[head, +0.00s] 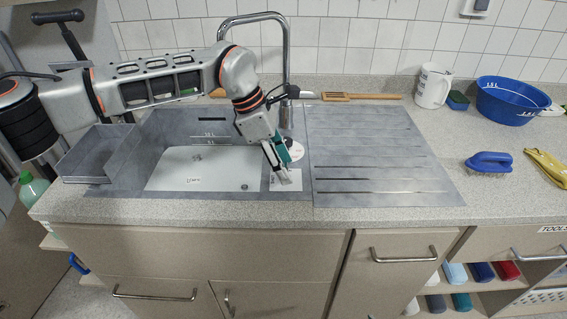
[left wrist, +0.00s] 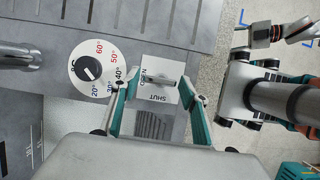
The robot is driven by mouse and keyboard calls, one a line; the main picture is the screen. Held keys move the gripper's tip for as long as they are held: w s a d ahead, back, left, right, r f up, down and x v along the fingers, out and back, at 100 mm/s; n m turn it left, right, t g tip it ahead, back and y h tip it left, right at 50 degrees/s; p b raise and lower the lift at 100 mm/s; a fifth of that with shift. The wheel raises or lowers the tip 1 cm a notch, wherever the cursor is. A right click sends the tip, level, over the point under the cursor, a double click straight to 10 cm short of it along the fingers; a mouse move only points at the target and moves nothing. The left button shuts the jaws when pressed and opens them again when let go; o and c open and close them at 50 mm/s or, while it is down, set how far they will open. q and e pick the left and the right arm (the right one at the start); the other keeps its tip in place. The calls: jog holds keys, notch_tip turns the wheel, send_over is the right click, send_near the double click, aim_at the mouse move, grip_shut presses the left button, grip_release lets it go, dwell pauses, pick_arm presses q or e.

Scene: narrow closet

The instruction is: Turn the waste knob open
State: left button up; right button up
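The waste control is a white label plate (left wrist: 160,70) on the sink's right front deck, with the words OPEN and SHUT. It also shows in the head view (head: 289,184), partly behind my gripper. A small grey knob seems to stand on it, but its pointing is too unclear to tell. My left gripper (head: 282,175) points down over the plate. In the left wrist view its two teal fingers (left wrist: 161,90) are apart, one on each side of the plate's lettering, with no clear contact.
A round temperature dial (left wrist: 96,70) with a black knob lies close beside the plate. The tall tap (head: 286,60) stands behind. The sink basin (head: 205,168) is left, the ribbed drainer (head: 375,150) right. A brush (head: 488,162), blue bowl (head: 508,100) and white jug (head: 432,86) are farther right.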

dwell(0.3)
pick_arm(q)
jog(key=v, duration=1.2)
